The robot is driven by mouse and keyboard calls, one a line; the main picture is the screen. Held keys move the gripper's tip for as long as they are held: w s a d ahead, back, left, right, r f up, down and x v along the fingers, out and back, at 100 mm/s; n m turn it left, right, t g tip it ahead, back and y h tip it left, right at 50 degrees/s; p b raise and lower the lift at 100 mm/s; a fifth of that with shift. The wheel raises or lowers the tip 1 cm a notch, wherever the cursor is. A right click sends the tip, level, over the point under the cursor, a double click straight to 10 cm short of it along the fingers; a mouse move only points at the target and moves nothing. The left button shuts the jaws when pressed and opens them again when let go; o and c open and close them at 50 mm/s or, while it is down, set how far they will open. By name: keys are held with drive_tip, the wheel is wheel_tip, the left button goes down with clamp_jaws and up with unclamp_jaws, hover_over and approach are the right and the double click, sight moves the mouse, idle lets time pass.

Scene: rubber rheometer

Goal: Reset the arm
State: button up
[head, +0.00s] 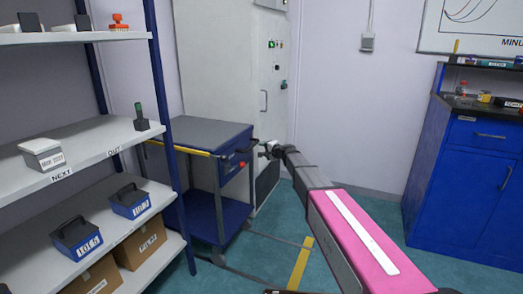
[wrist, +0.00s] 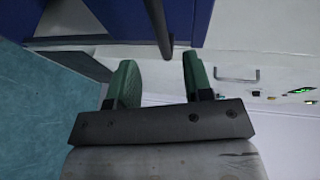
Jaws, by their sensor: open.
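My gripper (wrist: 160,82) shows in the wrist view with its two green fingers apart and nothing between them. In the head view my arm reaches forward, and my gripper (head: 266,149) is at its far end, close to the right side of the blue cart (head: 210,133). The cart's dark handle bar (wrist: 158,25) passes just beyond the fingers in the wrist view. I cannot tell whether the fingers touch it.
A shelf rack (head: 75,131) with bins and boxes stands at the left. A grey cabinet (head: 226,65) stands behind the cart. A blue workbench (head: 465,185) is at the right. Teal floor (head: 385,215) is open between the arm and the workbench.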

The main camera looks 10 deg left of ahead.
drive_tip(key=s+d+f+n+g+h, duration=0.2)
drive_tip(key=s+d+f, duration=0.4)
drive_tip(key=s+d, duration=0.4)
drive_tip(key=s+d+f+n+g+h, duration=0.2)
drive_tip(key=s+d+f+g+h, duration=0.3)
drive_tip(key=s+d, duration=0.5)
drive_tip(key=s+d+f+n+g+h, duration=0.3)
drive_tip(key=s+d+f+h, duration=0.2)
drive_tip(key=s, duration=1.7)
drive_tip(key=d+f, duration=0.3)
drive_tip(key=d, duration=0.2)
drive_tip(key=shift+d, duration=0.2)
drive_tip(key=shift+s+f, duration=0.1)
